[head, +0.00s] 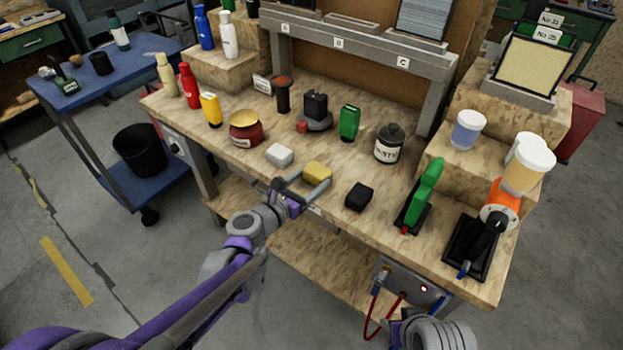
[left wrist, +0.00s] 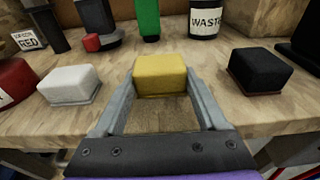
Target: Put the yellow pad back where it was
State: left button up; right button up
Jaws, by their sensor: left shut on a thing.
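The yellow pad (head: 317,172) is a small block near the front edge of the wooden workbench (head: 236,176). My left gripper (head: 308,182) reaches it from the front and is shut on it. The left wrist view also shows the yellow pad (left wrist: 160,75) between the two grey fingers of my left gripper (left wrist: 160,88). I cannot tell whether the pad touches the bench top or is just above it. A white pad (head: 279,154) lies to its left and a black pad (head: 359,196) to its right. My right gripper is not in view.
Behind the pad stand a red jar (head: 245,133), a green container (head: 349,123) and a dark "WASTE" jar (head: 388,146). A green-handled tool (head: 425,190) stands at the right. Bare bench lies between the white and black pads, around the yellow pad.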

pick_arm(q)
jog(key=shift+f, duration=0.15)
jog(key=o, duration=1.1)
